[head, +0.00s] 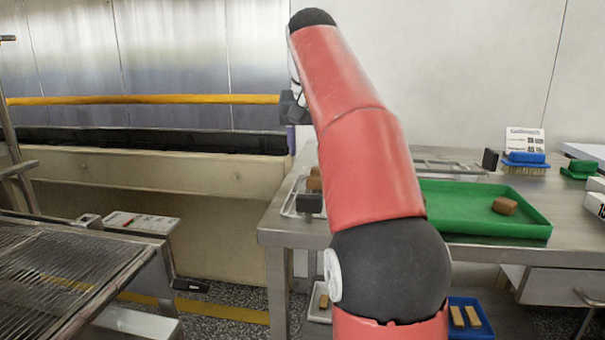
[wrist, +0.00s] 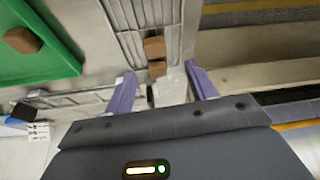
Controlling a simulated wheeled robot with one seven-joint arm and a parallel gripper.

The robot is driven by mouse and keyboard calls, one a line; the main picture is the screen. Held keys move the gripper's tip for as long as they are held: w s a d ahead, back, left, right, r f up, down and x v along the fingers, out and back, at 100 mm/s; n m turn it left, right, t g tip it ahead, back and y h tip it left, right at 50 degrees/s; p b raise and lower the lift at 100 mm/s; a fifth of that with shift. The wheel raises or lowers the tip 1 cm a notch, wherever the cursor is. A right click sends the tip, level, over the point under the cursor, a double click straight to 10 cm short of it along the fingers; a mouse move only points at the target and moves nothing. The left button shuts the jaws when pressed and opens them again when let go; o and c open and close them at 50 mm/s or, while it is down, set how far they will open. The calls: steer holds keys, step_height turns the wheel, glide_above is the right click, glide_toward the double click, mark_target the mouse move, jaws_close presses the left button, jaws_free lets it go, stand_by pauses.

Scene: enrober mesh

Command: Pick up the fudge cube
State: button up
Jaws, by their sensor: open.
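Brown cubes that look alike show in several places, and I cannot tell which is the fudge cube. Two, a farther brown cube (wrist: 154,47) and a nearer brown cube (wrist: 157,69), sit on a wire rack (wrist: 120,14) in the wrist view. In the head view the rack cubes (head: 314,181) are partly hidden by my arm. Another brown cube (head: 505,206) lies in the green tray (head: 530,229). My gripper (wrist: 160,72) is open and empty, its purple fingers framing the rack cubes. In the head view it is mostly hidden behind my red arm.
The metal table (head: 275,232) carries the rack and green tray. A blue brush (head: 527,158) and a sign (head: 524,140) stand behind. Below, a blue tray (head: 484,331) holds tan bars. A mesh conveyor (head: 60,275) stands at left.

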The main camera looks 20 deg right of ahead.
mark_target(315, 178)
steer(key=b+x, duration=0.1)
steer(key=x, duration=0.1)
steer(key=b+x, duration=0.1)
steer(key=x, duration=0.1)
steer(key=b+x, duration=0.1)
steer(key=x, duration=0.2)
steer(key=shift+s+d, duration=0.25)
steer(key=shift+d, duration=0.1)
steer(key=shift+w+f, duration=0.2)
steer(key=shift+f, duration=0.2)
steer(key=c, duration=0.9)
